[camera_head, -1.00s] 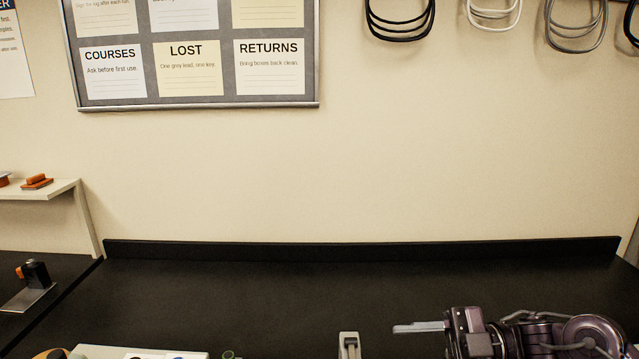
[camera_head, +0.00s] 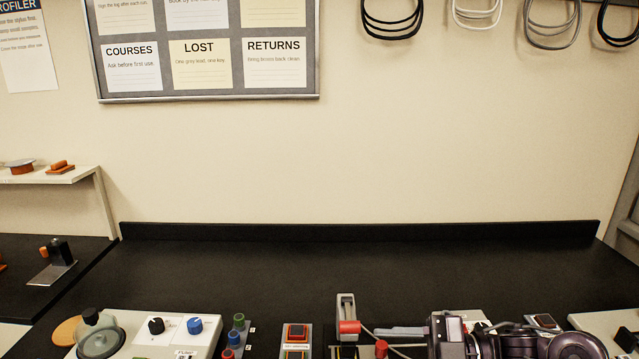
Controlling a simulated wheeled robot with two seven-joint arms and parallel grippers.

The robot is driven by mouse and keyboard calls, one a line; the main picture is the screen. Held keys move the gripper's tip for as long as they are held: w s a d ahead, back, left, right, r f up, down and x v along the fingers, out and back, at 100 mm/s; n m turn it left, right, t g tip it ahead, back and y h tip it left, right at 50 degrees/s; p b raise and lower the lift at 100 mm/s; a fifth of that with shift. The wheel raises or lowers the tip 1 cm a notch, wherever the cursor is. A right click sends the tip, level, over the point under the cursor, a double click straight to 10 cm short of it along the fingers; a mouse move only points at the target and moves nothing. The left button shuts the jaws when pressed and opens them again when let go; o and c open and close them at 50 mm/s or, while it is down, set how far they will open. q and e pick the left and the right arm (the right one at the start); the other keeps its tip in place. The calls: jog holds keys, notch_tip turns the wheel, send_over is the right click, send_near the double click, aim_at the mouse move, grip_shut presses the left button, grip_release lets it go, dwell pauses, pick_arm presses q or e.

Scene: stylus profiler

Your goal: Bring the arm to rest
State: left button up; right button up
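My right gripper (camera_head: 400,331) comes in from the lower right and points left above the bench. Its fingers show edge-on as one flat grey strip, so the gap between them cannot be seen. A pale upright bracket (camera_head: 346,307) with a red cylinder (camera_head: 350,327) stands just left of the fingertips. A second red piece (camera_head: 381,348) and a thin pale cable or rod lie close below the fingers. I cannot tell whether the fingers touch any of these. Which part is the arm named in the task is unclear. My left gripper is not in view.
A white control box (camera_head: 150,338) with black and blue knobs stands front left. Coloured knobs (camera_head: 238,321) and an orange-red switch (camera_head: 296,331) are right of it. The black bench (camera_head: 300,270) is clear behind, up to its raised back edge (camera_head: 360,231).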

notch_tip(320, 180, down, 9)
jog(key=w+a+m+t+h, duration=0.2)
jog(key=w+m+t+h, duration=0.1)
jog(key=m+t+h, duration=0.7)
jog(key=s+d+f+m+g+h, duration=0.4)
jog(key=s+d+f+m, duration=0.15)
jog(key=s, duration=0.35)
jog(key=s+d+f+m+g+h, duration=0.3)
jog(key=s+d+f+m+g, duration=0.15)
jog(key=s+m, duration=0.4)
jog(key=s+f+n+g+b, duration=0.1)
jog(key=s+f+b, duration=0.15)
jog(key=f, duration=1.65)
jog(key=s+f+n+b, duration=0.1)
jog(key=f+b, duration=0.2)
jog(key=f, duration=1.5)
jog(key=s+d+f+b, duration=0.2)
jog(key=s+f, duration=0.7)
jog(key=f, duration=0.1)
jog(key=s+d+f+g+b, duration=0.1)
jog(key=s+d+f+b, duration=0.1)
jog(key=s+f, duration=0.7)
notch_tip(320, 180, down, 3)
jog(key=shift+s+r+h, duration=0.2)
jog(key=shift+s+h, duration=0.1)
jog(key=shift+s, duration=0.1)
